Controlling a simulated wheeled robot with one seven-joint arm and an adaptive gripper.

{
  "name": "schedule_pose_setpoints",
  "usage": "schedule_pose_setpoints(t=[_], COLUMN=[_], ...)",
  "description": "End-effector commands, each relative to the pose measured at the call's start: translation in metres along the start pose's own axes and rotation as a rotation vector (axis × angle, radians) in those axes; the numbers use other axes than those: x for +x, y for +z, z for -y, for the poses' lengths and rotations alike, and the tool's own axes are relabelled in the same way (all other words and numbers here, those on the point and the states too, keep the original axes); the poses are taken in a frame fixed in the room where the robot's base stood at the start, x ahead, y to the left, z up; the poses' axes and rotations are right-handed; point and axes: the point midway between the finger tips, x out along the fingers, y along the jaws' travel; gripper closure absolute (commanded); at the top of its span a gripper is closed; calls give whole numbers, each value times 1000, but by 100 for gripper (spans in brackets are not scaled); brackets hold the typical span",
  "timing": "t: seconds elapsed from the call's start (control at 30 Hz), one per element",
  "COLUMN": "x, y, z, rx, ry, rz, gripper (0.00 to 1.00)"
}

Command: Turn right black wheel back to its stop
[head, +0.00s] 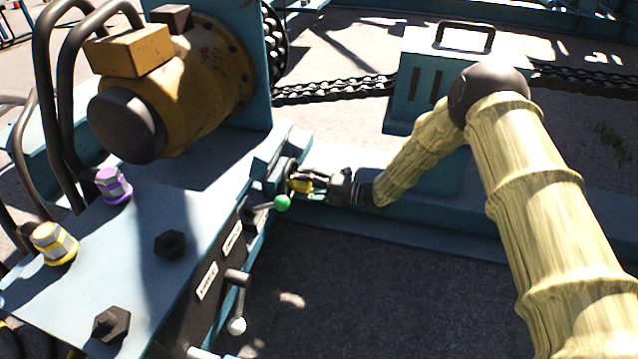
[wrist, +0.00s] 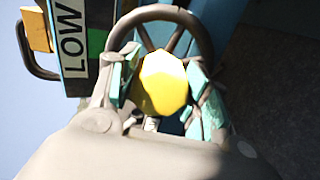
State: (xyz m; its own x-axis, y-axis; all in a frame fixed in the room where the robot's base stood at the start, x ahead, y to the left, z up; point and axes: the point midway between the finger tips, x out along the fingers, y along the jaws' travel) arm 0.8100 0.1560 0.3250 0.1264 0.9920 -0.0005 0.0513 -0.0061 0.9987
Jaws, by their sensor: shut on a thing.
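The black wheel (wrist: 158,12) shows in the wrist view as a dark rim with spokes, and a yellow faceted knob (wrist: 163,84) stands in front of its middle. My gripper (wrist: 160,75) has its teal-padded fingers on both sides of the knob and is shut on it. In the head view my gripper (head: 308,186) reaches leftward to the side of the blue console, with the yellow knob (head: 299,185) between its fingers. The wheel is mostly hidden there. The wheel's stop cannot be made out.
A green-tipped lever (head: 282,203) sticks out just below my gripper, and a white-tipped lever (head: 237,325) lower down. A LOW label (wrist: 72,42) is left of the wheel. A yellow motor (head: 175,90) stands upper left. Dark ground below my arm is clear.

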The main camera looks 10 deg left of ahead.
Motion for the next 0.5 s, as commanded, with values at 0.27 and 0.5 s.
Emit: schedule_pose_setpoints(t=[0.27, 0.5], x=[14, 15], y=[-8, -8], z=[2, 2], rx=[-54, -65], ry=[0, 1], rz=[-19, -21], gripper=[95, 94])
